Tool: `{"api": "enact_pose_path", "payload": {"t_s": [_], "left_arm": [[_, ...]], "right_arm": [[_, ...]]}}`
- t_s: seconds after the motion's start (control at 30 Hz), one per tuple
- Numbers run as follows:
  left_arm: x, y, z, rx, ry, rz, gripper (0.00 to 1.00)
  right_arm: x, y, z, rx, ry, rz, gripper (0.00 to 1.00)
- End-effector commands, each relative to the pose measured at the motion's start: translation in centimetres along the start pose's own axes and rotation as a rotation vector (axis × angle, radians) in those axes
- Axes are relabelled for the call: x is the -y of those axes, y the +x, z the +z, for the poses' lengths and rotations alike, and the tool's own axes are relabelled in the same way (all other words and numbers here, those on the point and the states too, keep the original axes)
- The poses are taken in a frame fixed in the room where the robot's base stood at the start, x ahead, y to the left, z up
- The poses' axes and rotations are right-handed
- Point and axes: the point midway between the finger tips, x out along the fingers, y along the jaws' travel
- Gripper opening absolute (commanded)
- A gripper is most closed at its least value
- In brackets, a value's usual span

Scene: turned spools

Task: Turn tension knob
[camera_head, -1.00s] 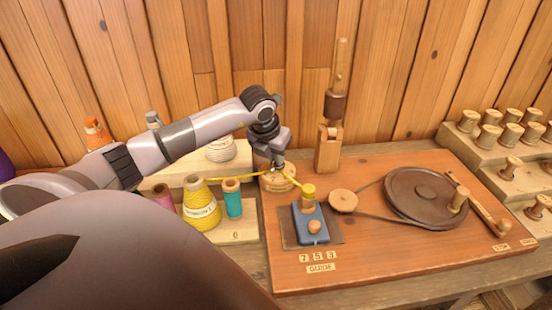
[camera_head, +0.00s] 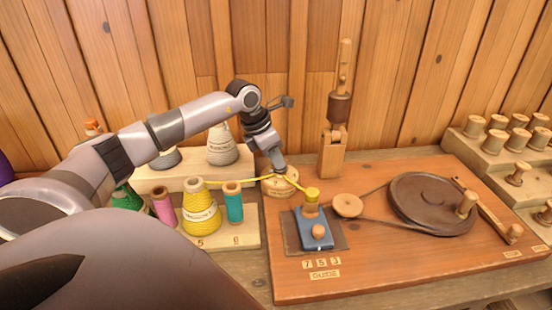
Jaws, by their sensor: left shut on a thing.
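The tension knob (camera_head: 279,187) is a round light-wood piece with dark markings at the left edge of the orange-brown board (camera_head: 420,272). My left gripper (camera_head: 279,170) points down onto its top and is shut on it; the fingertips are small and partly hidden. A yellow thread (camera_head: 238,181) runs from the yellow cone (camera_head: 200,214) past the knob to a yellow-wound spool (camera_head: 312,194) above a blue block (camera_head: 314,232). My right gripper is not in view.
A small wooden pulley (camera_head: 347,205) is belted to a dark wheel (camera_head: 432,204) with a crank. A wooden post (camera_head: 333,155) stands behind the knob. Teal (camera_head: 234,206) and pink (camera_head: 163,207) spools stand left. Several bare spools fill steps at the right.

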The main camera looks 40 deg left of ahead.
Motion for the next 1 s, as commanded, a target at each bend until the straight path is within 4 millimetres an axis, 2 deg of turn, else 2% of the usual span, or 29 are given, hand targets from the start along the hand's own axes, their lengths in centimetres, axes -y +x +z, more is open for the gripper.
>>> {"api": "enact_pose_path", "payload": {"t_s": [0.5, 0.6, 0.87, 1.0], "left_arm": [[-0.09, -0.12, 0.08, 0.002, 0.022, -0.006, 0.00], [-0.09, -0.12, 0.08, 0.002, 0.022, -0.006, 0.36], [-0.06, -0.07, 0.03, 0.001, 0.020, -0.007, 0.36], [-0.15, -0.92, 0.05, 0.002, 0.020, -0.005, 0.36]], "right_arm": [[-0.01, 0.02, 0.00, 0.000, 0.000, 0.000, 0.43], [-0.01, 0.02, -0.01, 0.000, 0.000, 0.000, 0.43], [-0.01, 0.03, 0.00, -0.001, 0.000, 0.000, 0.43], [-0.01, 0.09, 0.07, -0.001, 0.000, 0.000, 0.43]]}}
